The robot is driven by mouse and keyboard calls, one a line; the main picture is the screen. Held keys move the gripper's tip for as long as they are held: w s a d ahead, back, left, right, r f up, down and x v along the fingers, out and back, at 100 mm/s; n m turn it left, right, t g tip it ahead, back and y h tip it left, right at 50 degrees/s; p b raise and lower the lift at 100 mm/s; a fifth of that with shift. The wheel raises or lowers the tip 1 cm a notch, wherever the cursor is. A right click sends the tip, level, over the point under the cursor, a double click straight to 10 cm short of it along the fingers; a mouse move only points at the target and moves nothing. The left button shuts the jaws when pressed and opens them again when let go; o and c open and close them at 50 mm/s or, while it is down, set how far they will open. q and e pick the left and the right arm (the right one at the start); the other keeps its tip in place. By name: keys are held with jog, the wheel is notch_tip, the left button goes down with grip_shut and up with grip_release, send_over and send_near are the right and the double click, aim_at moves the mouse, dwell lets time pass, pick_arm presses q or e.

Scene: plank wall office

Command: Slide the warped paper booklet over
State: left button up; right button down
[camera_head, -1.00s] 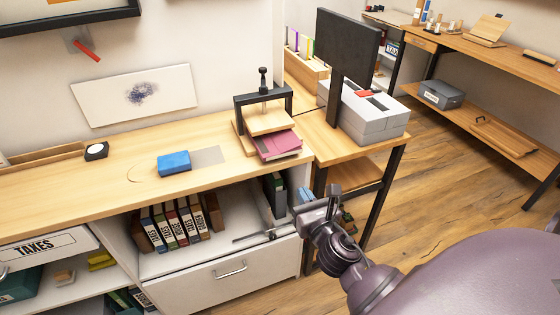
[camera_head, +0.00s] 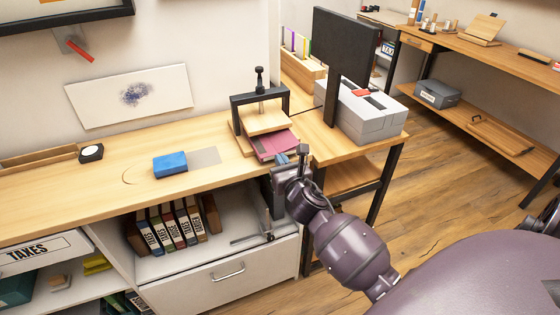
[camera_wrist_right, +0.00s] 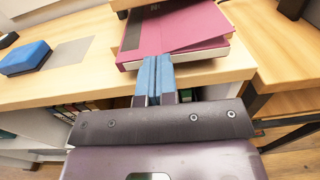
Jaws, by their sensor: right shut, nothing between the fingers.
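The warped booklet (camera_head: 277,145) has a pink-red cover and lies partly under the wooden press (camera_head: 262,112) near the right end of the desk. Its cover is raised unevenly above pale pages, and its near edge faces me. In the right wrist view the booklet (camera_wrist_right: 178,28) is just ahead of the fingers. My right gripper (camera_head: 293,153) is at the desk's front edge with its blue fingertips (camera_wrist_right: 154,72) together and empty. The fingertips are close to the booklet's near edge; I cannot tell whether they touch it. My left gripper is not in view.
A blue block (camera_head: 170,165) lies on the desk (camera_head: 90,190), left of a grey patch (camera_head: 205,156). A dark monitor (camera_head: 345,70) and grey box (camera_head: 362,115) stand on the side table at right. Open shelves with binders (camera_head: 165,228) are below.

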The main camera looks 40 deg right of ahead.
aim_at(270, 139)
jog(key=shift+w+d, duration=0.1)
jog(key=shift+w, duration=0.2)
jog(key=shift+x, duration=1.65)
jog(key=shift+s, duration=0.15)
